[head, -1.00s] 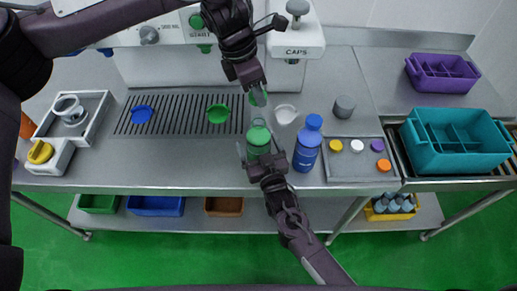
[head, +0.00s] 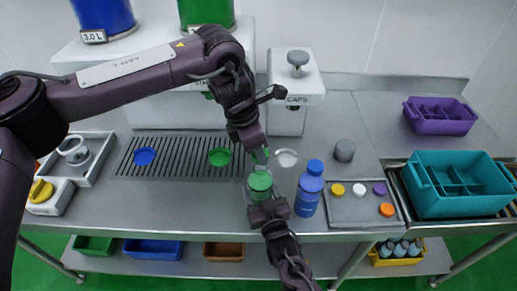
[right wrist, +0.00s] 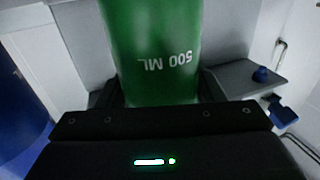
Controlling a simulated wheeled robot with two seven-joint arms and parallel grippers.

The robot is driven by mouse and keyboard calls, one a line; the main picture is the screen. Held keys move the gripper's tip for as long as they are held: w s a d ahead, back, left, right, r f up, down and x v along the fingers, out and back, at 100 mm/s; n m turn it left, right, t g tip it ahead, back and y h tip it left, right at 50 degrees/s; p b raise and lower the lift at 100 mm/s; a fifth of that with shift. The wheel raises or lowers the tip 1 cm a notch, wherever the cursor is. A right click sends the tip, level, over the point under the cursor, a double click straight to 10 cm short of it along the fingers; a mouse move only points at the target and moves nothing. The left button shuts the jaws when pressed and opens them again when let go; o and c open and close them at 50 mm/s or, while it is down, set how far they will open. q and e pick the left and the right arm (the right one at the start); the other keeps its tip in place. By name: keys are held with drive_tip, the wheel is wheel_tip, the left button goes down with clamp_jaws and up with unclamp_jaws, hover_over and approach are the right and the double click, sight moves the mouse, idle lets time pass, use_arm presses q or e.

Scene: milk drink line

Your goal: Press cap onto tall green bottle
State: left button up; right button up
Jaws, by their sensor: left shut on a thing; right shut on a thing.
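The green bottle (head: 260,183) stands upright near the front of the steel counter in the head view. It also fills the middle of the right wrist view (right wrist: 150,45), with "500 ML" printed on it. My right gripper (head: 261,192) is shut around the bottle's body, from the front. My left gripper (head: 262,155) reaches down from behind, just above and beside the bottle's top. It is shut on a small green thing, apparently the cap (head: 265,153), mostly hidden by the fingers. Whether this cap touches the bottle's neck cannot be told.
A blue bottle (head: 309,188) stands close to the right of the green one. A tray (head: 350,210) holds several coloured caps. A grey cylinder (head: 344,151) and the caps machine (head: 296,85) stand behind.

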use_arm(q)
drive_tip(key=shift+f, duration=0.4)
drive_tip(key=shift+f, duration=0.9)
drive_tip(key=shift+f, duration=0.6)
drive_tip(key=o, duration=1)
drive_tip(key=v, duration=1.2)
